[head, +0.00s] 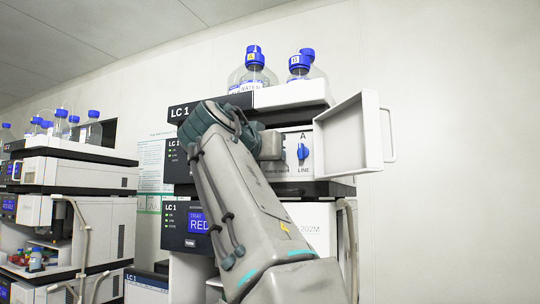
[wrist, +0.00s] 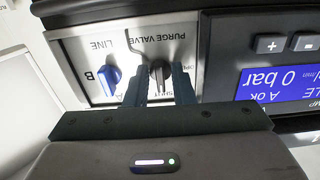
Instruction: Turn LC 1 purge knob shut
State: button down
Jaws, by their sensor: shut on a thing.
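The purge knob (wrist: 158,76) is dark and sits on the pale panel under the inverted words PURGE VALVE in the wrist view. My gripper (wrist: 160,84) has one finger on each side of it and is shut on it. Inverted letters by the knob read partly as SHUT; the fingers hide the rest, so its exact angle is hard to tell. In the head view my arm hides the knob, at the pump module of the LC 1 stack (head: 178,148).
A blue LINE knob (wrist: 110,79) sits close beside my gripper; it also shows in the head view (head: 303,151). An open white door (head: 352,135) stands right of the panel. A pressure display (wrist: 280,84) reads 0 bar. Blue-capped bottles (head: 254,72) stand on top.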

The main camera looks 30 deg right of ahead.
jog(key=c, duration=1.5)
grip_release()
jog(key=shift+c, duration=0.2)
jog(key=shift+s+a, duration=0.1)
jog(key=b+v, duration=0.1)
jog(key=v, duration=1.2)
jog(key=shift+s+a, duration=0.2)
jog(key=shift+a, duration=0.05)
jog(key=shift+w+f, duration=0.1)
